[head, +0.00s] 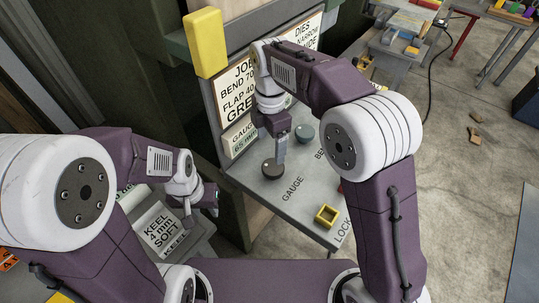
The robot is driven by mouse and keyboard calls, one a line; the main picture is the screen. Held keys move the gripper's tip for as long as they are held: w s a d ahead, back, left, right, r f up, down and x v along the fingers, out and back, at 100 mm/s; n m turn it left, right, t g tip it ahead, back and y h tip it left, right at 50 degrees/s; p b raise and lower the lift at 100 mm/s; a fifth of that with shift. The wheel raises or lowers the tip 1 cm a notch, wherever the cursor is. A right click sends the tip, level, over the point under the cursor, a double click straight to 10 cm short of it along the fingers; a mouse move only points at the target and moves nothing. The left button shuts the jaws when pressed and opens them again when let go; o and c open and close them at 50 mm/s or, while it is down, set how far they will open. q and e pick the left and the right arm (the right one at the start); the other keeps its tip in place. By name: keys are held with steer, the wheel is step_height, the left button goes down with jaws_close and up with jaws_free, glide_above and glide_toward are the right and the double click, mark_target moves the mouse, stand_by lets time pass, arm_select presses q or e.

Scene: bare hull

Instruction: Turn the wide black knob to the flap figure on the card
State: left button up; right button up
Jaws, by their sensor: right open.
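A wide, dark round knob (269,171) stands on the grey slanted panel (262,200) beside the printed word GAUGE. My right gripper (280,157) points down at it, with a pale finger at its right edge. The gripper is open; whether it touches the knob I cannot tell. The card (238,90) behind the panel reads JOB, BEND 70, FLAP 40 and a cut-off GRE; my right arm covers part of it. A small readout (241,138) below shows GAUGE and what looks like 65 mm. My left gripper (207,198) is at the lower left, away from the panel, its fingers unclear.
A teal knob (304,133) stands behind the dark one. A yellow square frame (326,215) sits near LOCK. A yellow block (205,43) is above the card. A sign (164,229) reading KEEL 4 mm SOFT is lower left. Open floor (465,190) lies right.

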mark_target(273, 166)
steer(key=shift+s+d+r, duration=0.1)
steer(key=shift+r, duration=0.05)
steer(key=shift+s+d+f, duration=0.6)
steer(key=shift+s+f, duration=0.05)
steer(key=shift+s, duration=0.1)
steer(key=shift+f, duration=0.9)
steer(key=f, duration=0.3)
steer(key=w+f, duration=0.1)
steer(key=shift+a+f, duration=0.4)
steer(key=shift+f, duration=0.35)
steer(key=shift+s+d, duration=0.25)
steer(key=shift+w+a+f, duration=0.1)
steer(key=shift+a, duration=0.05)
steer(key=c, duration=1.4)
arm_select(q)
steer(key=shift+s+d+r, duration=0.25)
steer(key=shift+s+d, duration=0.2)
steer(key=shift+s, duration=0.05)
